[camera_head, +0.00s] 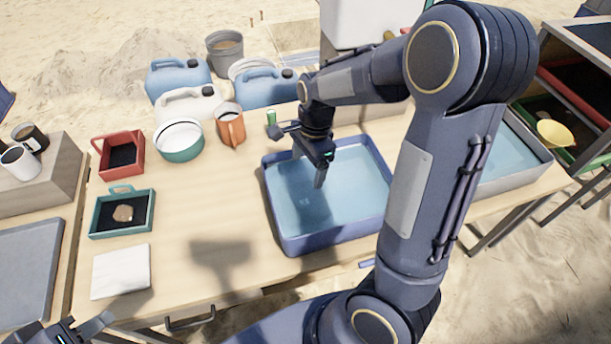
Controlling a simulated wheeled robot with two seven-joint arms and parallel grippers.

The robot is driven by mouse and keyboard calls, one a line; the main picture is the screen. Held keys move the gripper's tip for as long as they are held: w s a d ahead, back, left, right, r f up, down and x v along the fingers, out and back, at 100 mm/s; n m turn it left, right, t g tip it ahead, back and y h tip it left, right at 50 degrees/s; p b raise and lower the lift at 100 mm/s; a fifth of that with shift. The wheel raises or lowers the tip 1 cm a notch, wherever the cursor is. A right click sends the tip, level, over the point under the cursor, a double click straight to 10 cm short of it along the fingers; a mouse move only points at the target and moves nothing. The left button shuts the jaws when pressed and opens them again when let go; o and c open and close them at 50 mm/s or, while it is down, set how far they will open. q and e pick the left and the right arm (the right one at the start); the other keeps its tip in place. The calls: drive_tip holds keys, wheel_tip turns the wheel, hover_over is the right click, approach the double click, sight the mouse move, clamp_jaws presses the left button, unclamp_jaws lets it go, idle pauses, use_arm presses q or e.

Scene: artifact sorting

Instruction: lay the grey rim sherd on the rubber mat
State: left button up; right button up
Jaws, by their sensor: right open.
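I cannot clearly make out the grey rim sherd. A faint small shape (305,203) shows in the water of the blue basin (275,222), but I cannot tell what it is. A flat grey panel (25,270) at the left edge may be the rubber mat. My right gripper (309,171) is open with nothing seen between its fingers, pointing down over the left part of the basin. My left gripper (92,330) is partly in view at the bottom left, and its jaw state is unclear.
A green tray (93,222) holds a brown sherd (122,213). A red tray (138,145), white cloth (121,271), green-and-white bowl (180,143) and orange jug (231,129) stand on the table. Jerrycans (190,103) stand behind. The table's middle is clear. My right arm hides much of the right side.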

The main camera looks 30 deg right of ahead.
drive_tip(key=s+a+r+n+t+y, duration=0.1)
drive_tip(key=s+a+r+n+t, duration=0.1)
drive_tip(key=s+r+n, duration=0.3)
drive_tip(key=s+a+r+n+t+y, duration=0.1)
drive_tip(key=s+a+r+n+t, duration=0.2)
drive_tip(key=s+n, duration=0.8)
wheel_tip(320, 180, up, 2)
drive_tip(key=shift+s+a+r+t, duration=0.15)
drive_tip(key=shift+s+a+t, duration=0.15)
drive_tip(key=shift+s, duration=0.4)
wheel_tip(320, 180, up, 2)
drive_tip(key=shift+r+p, duration=0.25)
drive_tip(key=shift+p, duration=1)
